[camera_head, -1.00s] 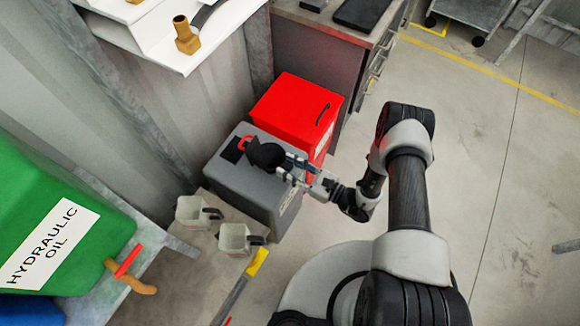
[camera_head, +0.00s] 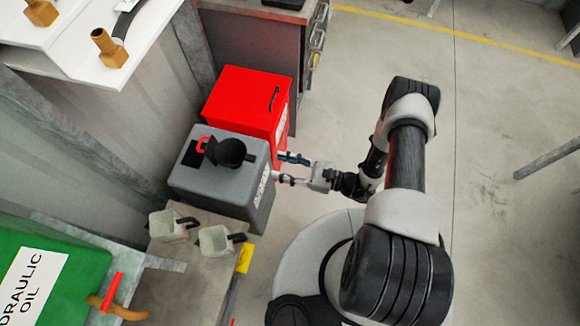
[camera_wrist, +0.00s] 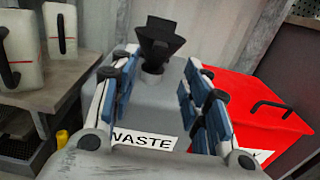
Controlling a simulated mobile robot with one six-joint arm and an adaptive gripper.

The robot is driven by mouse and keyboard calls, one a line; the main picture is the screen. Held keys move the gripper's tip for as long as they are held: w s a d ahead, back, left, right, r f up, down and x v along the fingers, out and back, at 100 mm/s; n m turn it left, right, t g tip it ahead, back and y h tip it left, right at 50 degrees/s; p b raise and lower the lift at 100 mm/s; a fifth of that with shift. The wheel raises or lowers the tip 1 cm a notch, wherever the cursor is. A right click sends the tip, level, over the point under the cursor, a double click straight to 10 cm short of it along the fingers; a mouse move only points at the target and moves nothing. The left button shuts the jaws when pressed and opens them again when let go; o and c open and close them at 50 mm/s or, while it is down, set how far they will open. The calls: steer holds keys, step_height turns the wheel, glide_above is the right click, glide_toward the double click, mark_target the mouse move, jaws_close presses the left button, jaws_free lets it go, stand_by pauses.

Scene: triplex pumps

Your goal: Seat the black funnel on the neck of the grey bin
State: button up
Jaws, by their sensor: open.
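The black funnel (camera_head: 232,151) stands on top of the grey bin (camera_head: 228,195), mouth up and slightly tilted in the picture. In the wrist view the funnel (camera_wrist: 160,42) narrows down into the bin's short neck (camera_wrist: 152,76); how deep its spout sits is hidden. The grey bin (camera_wrist: 160,105) carries a white "WASTE" label. My gripper (camera_head: 282,168) is open and empty, to the right of the bin and clear of the funnel. In the wrist view its blue-padded fingers (camera_wrist: 158,66) are spread, with the funnel beyond them.
A red bin (camera_head: 240,100) stands right behind the grey one. Two pale jugs (camera_head: 215,240) stand on a low surface in front. A green hydraulic oil container (camera_head: 60,262) with a tap is at lower left. A white shelf (camera_head: 70,55) with brass fittings overhangs upper left. Open floor lies right.

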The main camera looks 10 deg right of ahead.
steer(key=shift+v, duration=1.05)
